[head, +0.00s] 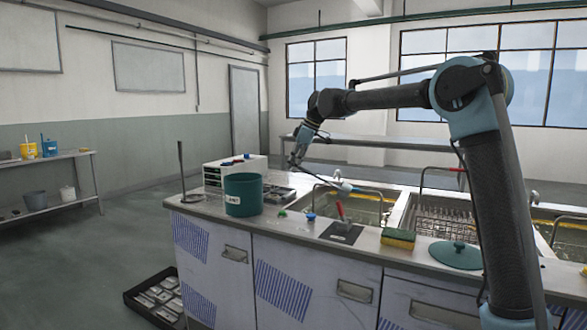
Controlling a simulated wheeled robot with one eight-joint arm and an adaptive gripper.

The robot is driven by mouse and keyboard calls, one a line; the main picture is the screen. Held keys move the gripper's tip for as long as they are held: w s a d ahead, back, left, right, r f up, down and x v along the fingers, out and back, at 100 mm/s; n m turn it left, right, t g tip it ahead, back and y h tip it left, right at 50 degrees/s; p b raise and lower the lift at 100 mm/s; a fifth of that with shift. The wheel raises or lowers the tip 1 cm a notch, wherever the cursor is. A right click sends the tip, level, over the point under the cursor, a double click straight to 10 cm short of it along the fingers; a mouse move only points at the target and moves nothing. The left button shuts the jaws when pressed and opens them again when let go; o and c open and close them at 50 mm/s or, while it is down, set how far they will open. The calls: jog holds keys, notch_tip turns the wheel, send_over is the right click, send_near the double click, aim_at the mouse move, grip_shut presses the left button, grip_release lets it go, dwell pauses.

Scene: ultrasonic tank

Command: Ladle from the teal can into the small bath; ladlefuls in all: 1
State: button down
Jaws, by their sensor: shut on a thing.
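The teal can (243,198) stands open on the left part of the steel counter, with a white label on its front. Its inside is hidden. A liquid-filled bath (372,214) is sunk into the counter right of the can; I cannot tell for sure that it is the small bath. My gripper (295,160) is above the back of the counter, between the can and this bath, shut on a thin dark handle that looks like the ladle's. A small pale-blue end (345,187) shows over the bath's left part; I cannot tell whether it is the ladle's bowl.
A second bath with a wire basket (440,215) lies to the right. A teal lid (455,255), a yellow-green sponge (398,239) and a red-handled lever on a dark plate (341,230) line the front edge. A white control box (235,170) and upright rod stand (182,172) are near the can.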

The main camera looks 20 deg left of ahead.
jog(key=w+d+r+g+y, duration=0.3)
jog(key=d+r+y, duration=0.9)
jog(key=d+r, duration=0.5)
jog(key=shift+w+d+y, duration=0.4)
jog(key=shift+d, duration=0.15)
dwell(0.3)
jog(key=shift+w, duration=0.1)
